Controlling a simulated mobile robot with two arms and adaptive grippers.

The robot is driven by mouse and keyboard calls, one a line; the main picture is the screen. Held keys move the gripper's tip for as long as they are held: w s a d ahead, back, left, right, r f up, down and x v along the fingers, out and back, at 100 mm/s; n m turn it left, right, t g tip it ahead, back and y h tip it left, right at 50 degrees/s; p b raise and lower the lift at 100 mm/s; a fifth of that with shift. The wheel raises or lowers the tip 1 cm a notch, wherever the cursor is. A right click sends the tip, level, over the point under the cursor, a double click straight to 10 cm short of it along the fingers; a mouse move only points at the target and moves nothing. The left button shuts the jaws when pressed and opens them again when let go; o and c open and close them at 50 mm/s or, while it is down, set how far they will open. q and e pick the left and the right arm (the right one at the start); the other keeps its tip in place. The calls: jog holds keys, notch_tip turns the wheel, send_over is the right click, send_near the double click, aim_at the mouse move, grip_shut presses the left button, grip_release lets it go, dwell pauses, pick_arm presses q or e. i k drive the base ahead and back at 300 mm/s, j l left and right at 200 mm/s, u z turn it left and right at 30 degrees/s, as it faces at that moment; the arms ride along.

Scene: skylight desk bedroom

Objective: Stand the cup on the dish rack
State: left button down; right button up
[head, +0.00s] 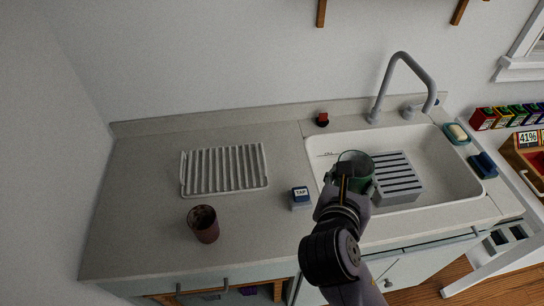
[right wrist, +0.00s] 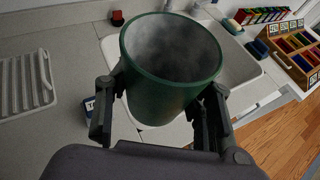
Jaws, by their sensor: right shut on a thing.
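A green cup (head: 357,160) is held by my right gripper (head: 345,183) over the left part of the sink. In the right wrist view the green cup (right wrist: 172,70) is between the two fingers, its open mouth up and its inside empty. The dish rack (head: 223,168), a pale ribbed tray, lies on the counter left of the sink with nothing on it. It shows partly at the left edge of the right wrist view (right wrist: 22,86). My left gripper is not in view.
A dark reddish-brown cup (head: 205,227) stands on the counter in front of the rack. A small block marked TAP (head: 300,195) sits between rack and sink. The sink (head: 457,175) holds a grey slatted block (head: 402,187); a faucet (head: 401,80) rises behind it. The counter's left side is clear.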

aim_at(237, 165)
jog(key=u, duration=1.5)
jog(key=k+l+u, duration=0.45)
jog(key=l, duration=0.15)
jog(key=k+l+u, duration=0.4)
jog(key=l, duration=0.15)
jog(key=k+l, duration=0.2)
